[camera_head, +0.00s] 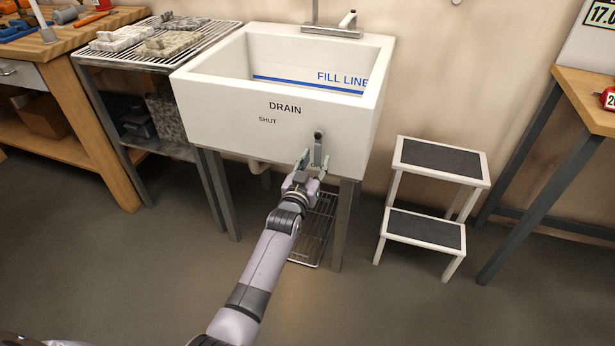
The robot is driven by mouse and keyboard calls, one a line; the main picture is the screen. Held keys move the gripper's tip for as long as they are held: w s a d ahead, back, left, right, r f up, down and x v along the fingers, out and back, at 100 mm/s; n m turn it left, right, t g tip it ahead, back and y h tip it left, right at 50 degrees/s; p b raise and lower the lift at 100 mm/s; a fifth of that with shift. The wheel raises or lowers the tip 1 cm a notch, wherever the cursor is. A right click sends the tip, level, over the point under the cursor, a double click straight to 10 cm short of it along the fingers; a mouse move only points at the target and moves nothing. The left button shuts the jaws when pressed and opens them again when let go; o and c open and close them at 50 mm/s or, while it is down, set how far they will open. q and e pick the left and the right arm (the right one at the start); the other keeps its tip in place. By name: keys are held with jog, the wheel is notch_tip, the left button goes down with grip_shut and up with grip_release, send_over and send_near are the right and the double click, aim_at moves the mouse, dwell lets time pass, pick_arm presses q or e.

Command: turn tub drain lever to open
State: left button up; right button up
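The white tub (240,120) stands in the middle on grey legs. I cannot tell whether either finger touches the lever. My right gripper is not in view.
A white two-step stool (440,160) stands right of the tub. A metal rack table (90,62) and a wooden bench (70,85) are on the left, another wooden table (580,85) on the right. A wire rack (318,235) lies beneath the tub. The front floor is clear.

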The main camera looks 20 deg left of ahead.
pick_arm(q)
jog(key=s, duration=1.1)
jog(key=shift+a, duration=0.15)
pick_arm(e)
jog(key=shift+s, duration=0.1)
pick_arm(q)
jog(key=s+f+m+g, duration=0.1)
jog(key=s+f+g, duration=0.5)
jog(key=s+f, duration=0.75)
jog(key=s+f+m+g, duration=0.1)
jog(key=s+f+g, duration=0.5)
jog(key=s+f, duration=0.7)
jog(key=s+a+f+g+p, duration=0.1)
jog(key=s+f+p, duration=0.2)
jog(key=s+p, duration=0.2)
jog(key=s+a+f+g+p, duration=0.2)
jog(key=s+p, duration=0.3)
jog(key=s, duration=0.7)
jog(key=s+a+f+g+p, duration=0.2)
jog(key=s+f+p, duration=0.2)
jog(key=s, duration=0.5)
jog(key=shift+f+y+p, duration=0.25)
jog(key=shift+y+p, duration=0.05)
jog(key=shift+p, duration=0.8)
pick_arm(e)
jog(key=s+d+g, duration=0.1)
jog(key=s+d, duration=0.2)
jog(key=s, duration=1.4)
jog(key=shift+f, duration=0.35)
